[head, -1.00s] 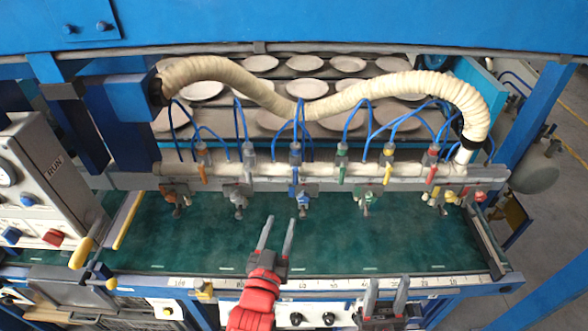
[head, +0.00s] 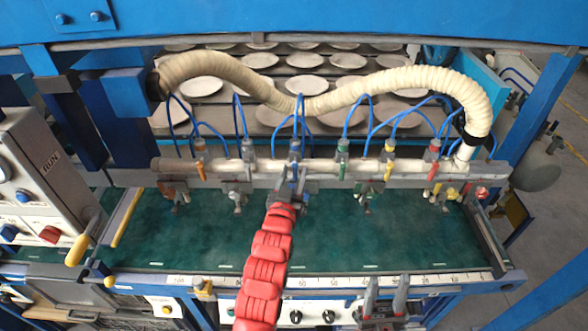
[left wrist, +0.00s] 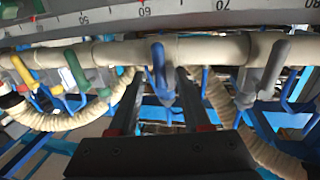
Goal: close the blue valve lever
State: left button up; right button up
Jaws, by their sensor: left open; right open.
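The blue valve lever (left wrist: 159,68) hangs from the middle of the pale pipe, and in the left wrist view it shows between my left fingers. My left gripper (head: 292,176) is open at the middle valve, one finger on each side of the lever; it also shows in the left wrist view (left wrist: 160,82). I cannot tell whether a finger touches the lever. In the head view my gripper largely hides the lever. My right gripper (head: 385,290) is open and empty at the bottom, in front of the green bed's front edge.
The pale pipe (head: 225,166) carries neighbouring orange, grey, green (head: 342,171), yellow (head: 388,171) and red (head: 433,171) levers. Blue hoses rise behind it, under a ribbed cream hose (head: 350,92). The green bed (head: 200,240) below is clear.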

pick_arm(q)
jog(key=shift+w, duration=0.3)
jog(key=shift+c, duration=0.3)
grip_shut()
